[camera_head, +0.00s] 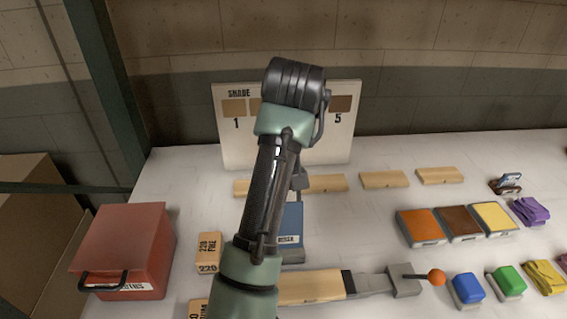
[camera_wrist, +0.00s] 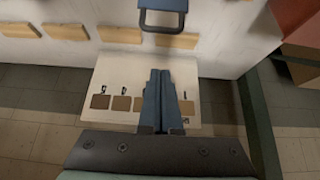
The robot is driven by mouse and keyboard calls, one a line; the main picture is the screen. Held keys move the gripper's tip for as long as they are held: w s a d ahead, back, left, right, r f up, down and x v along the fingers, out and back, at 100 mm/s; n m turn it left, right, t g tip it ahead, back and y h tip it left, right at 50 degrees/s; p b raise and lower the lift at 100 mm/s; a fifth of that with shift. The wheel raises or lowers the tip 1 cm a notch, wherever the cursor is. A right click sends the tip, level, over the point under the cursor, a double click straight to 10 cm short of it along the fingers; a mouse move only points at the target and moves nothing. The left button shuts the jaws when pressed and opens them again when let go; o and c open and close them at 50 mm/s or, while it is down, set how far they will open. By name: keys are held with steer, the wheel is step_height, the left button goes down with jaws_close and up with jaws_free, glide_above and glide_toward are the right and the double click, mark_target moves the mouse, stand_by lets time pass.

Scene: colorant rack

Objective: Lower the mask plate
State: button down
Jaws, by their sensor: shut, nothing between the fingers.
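No part is clearly readable as the mask plate. In the head view, a pale wooden board (camera_head: 310,287) lies on the table, with a dark band and a grey block (camera_head: 403,281) at its right end. A thin dark lever with an orange knob (camera_head: 437,277) sticks out to the right of the block. My arm covers the board's left part. In the wrist view, my gripper (camera_wrist: 160,75) is shut and empty, its blue fingers in front of the shade board (camera_wrist: 112,75). In the head view, my arm hides most of the gripper.
A blue labelled object (camera_head: 291,218) stands behind the wooden board. A red box (camera_head: 123,245) stands at the left. Several coloured blocks, such as the orange one (camera_head: 420,222), fill the right. Wooden strips (camera_head: 385,179) lie near the shade board (camera_head: 345,130). White table is bare between.

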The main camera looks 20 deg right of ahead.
steer(key=shift+w+d+f+p, duration=0.15)
steer(key=shift+f+p, duration=0.65)
steer(key=shift+f, duration=0.95)
steer(key=shift+w+f+p, duration=0.25)
steer(key=shift+f+p, duration=0.5)
steer(key=shift+f, duration=0.95)
steer(key=shift+f, duration=0.1)
